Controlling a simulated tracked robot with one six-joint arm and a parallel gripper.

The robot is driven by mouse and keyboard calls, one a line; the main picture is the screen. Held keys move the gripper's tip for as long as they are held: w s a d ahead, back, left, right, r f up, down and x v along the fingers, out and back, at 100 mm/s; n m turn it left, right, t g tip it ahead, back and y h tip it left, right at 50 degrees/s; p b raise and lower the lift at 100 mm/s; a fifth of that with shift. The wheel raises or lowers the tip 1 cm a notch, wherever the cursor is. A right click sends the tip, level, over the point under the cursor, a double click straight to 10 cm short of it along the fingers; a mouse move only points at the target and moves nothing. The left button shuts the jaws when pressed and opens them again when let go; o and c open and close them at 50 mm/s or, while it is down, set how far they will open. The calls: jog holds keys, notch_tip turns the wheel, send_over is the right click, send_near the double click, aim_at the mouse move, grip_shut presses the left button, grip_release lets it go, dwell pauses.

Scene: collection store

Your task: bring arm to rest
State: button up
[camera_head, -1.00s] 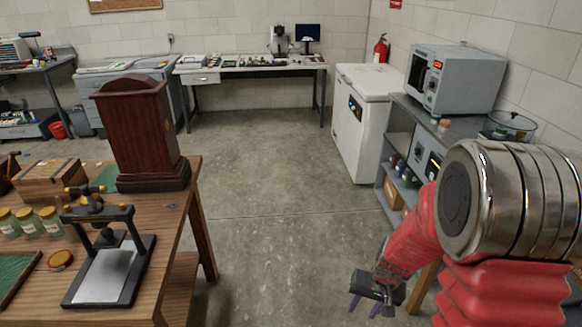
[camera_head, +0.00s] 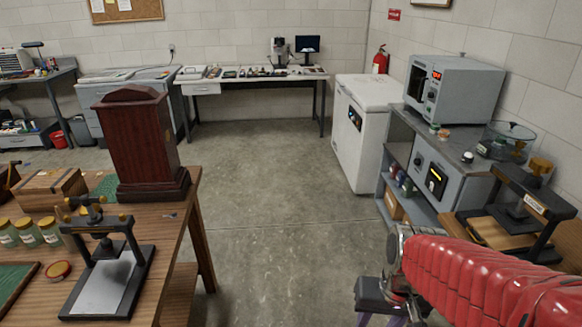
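My red arm (camera_head: 490,280) reaches in from the lower right and points left, low over the floor. My gripper (camera_head: 382,318) hangs at its end near the bottom edge, with a dark body and purple fingers. The fingers stand apart with nothing seen between them, and their tips are cut off by the picture's edge. It is over the floor, clear of the wooden table (camera_head: 185,235) on the left and beside the grey bench (camera_head: 405,212) on the right.
A black press (camera_head: 110,265), jars (camera_head: 28,232) and a dark red wooden case (camera_head: 140,140) stand on the left table. At right are a white freezer (camera_head: 360,130), a grey oven (camera_head: 455,90) and another press (camera_head: 525,210). The middle floor is open.

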jog(key=s+a+r+n+t, duration=0.1)
jog(key=s+r+t, duration=0.2)
jog(key=r, duration=0.9)
jog(key=shift+s+a+t, duration=0.3)
jog(key=shift+s+t, duration=0.1)
jog(key=shift+t, duration=0.3)
dwell(0.3)
